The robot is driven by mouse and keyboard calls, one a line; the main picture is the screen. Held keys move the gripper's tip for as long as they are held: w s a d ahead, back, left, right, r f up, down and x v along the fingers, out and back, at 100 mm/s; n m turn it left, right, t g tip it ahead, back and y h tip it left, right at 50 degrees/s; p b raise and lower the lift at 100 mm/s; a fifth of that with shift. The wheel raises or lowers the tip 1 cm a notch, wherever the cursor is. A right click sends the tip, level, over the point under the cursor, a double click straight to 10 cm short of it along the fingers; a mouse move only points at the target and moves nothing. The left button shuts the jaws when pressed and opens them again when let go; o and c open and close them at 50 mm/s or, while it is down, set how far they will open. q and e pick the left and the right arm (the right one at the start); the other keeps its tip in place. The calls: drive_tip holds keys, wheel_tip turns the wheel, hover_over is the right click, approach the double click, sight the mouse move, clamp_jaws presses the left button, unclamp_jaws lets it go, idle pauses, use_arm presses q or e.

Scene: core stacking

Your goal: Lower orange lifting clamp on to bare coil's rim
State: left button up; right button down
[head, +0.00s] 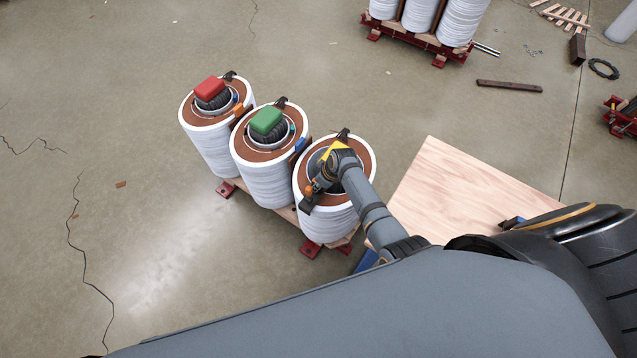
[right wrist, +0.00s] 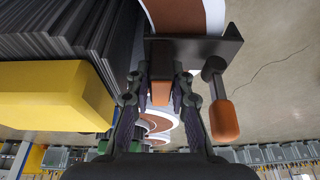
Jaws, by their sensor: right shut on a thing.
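The orange lifting clamp is a dark bracket (right wrist: 195,48) with an orange-ended screw handle (right wrist: 224,120). My right gripper (right wrist: 160,85) is shut on its orange tab. In the head view my right gripper (head: 322,180) and the clamp (head: 308,203) are over the front-left edge of the rightmost coil (head: 325,218). That coil is white-sided with a brown top and has a yellow-topped dark core (head: 334,149). The bracket overlaps the coil's white rim (right wrist: 205,15) in the wrist view; I cannot tell whether they touch. My left gripper is not in view.
Two similar coils stand to the left, one with a red block (head: 209,88) and one with a green block (head: 266,121). The yellow block (right wrist: 50,95) is close beside my right gripper. A wooden board (head: 455,185) lies at right. Open floor is at left.

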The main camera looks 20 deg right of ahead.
drive_tip(key=c, duration=1.1)
unclamp_jaws()
drive_tip(key=v, duration=1.2)
